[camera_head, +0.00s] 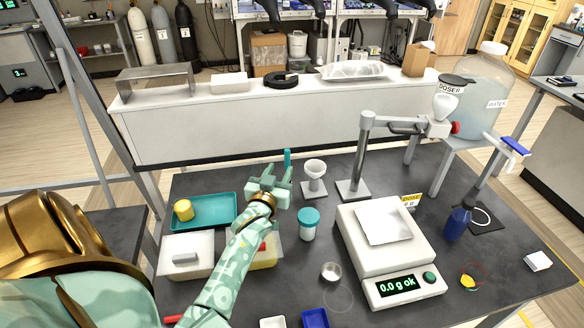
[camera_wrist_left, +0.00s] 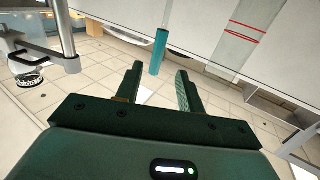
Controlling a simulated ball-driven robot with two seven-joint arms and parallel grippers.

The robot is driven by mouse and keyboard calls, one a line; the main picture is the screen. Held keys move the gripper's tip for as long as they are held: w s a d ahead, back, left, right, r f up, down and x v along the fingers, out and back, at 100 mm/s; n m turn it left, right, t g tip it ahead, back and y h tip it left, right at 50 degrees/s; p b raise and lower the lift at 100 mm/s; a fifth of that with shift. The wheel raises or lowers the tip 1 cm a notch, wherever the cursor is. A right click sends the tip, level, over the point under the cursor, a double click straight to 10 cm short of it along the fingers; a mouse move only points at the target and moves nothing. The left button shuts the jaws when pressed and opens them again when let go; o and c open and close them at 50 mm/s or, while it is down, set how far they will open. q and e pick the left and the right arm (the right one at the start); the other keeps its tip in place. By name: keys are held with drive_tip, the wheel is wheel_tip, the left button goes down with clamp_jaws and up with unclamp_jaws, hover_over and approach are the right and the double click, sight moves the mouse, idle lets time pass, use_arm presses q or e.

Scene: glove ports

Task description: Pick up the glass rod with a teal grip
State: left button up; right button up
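The teal grip (camera_head: 287,159) of the rod stands upright just beyond my left gripper (camera_head: 269,184) in the head view. In the left wrist view the teal grip (camera_wrist_left: 158,51) shows as a cylinder, its lower end between the tips of the two fingers (camera_wrist_left: 158,70). The fingers are apart, with a gap on either side of the grip, and hold nothing. My left arm reaches over the dark table from the lower left. My right gripper is in neither view.
A white funnel on a stand (camera_head: 315,175) is just right of the gripper, with a teal-lidded jar (camera_head: 308,226) in front. A teal tray (camera_head: 216,201) with a yellow item is left. A scale (camera_head: 388,246) and metal stand (camera_head: 354,188) are further right.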

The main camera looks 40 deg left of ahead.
sight(286, 160)
use_arm(q)
drive_tip(key=b+x, duration=0.1)
drive_tip(key=x, duration=0.6)
drive_tip(key=shift+d+f, duration=0.1)
drive_tip(key=shift+d, duration=0.1)
clamp_jaws()
